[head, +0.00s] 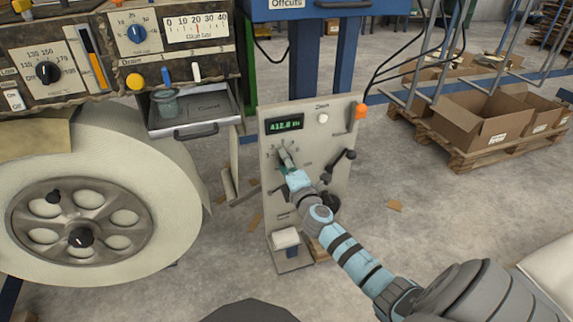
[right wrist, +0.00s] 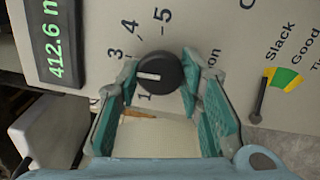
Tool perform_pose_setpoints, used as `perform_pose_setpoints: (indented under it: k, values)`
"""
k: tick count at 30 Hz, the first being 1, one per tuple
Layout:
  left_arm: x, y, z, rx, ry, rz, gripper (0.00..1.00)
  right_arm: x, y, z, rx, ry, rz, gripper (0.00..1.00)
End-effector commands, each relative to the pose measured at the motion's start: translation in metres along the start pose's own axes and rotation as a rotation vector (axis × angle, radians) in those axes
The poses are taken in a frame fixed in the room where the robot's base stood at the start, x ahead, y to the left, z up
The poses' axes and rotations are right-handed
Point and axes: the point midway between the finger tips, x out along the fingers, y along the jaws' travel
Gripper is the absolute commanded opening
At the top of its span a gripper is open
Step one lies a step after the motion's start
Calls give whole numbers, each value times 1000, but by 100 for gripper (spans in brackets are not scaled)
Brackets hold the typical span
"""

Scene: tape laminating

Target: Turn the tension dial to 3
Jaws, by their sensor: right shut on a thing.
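The tension dial (right wrist: 160,72) is a round black knob with a white pointer line on a beige panel (head: 310,135). In the right wrist view its line points left, between the printed 3 and 1; the mark there is hidden by a finger. The numbers 3, 4 and 5 run around the knob's upper side. My right gripper (right wrist: 158,78) is shut on the knob, one green-padded finger on each side. In the head view my right gripper (head: 284,160) covers most of the dial. My left gripper is not in view.
A green display (head: 285,123) sits above the dial. A slack-to-tight gauge (right wrist: 283,82) has its needle near Slack. A black crank (head: 343,160) and an orange knob (head: 361,110) are on the panel's right. A large roll (head: 150,165) stands left; cardboard boxes (head: 490,125) lie back right.

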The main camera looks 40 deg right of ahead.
Motion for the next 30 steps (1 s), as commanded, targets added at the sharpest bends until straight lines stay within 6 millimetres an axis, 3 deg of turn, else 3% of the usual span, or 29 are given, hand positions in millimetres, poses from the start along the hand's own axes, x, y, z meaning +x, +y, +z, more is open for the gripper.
perform_pose_setpoints:
  k: [19,20,23,30]
  values:
    - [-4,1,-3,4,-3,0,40,-1,-2,0,57,0,-5,6]
    - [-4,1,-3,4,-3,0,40,-1,-2,0,57,0,-5,37]
    - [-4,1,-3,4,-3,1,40,-1,-2,0,57,0,-4,53]
    - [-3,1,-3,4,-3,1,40,0,-1,0,56,0,-2,53]
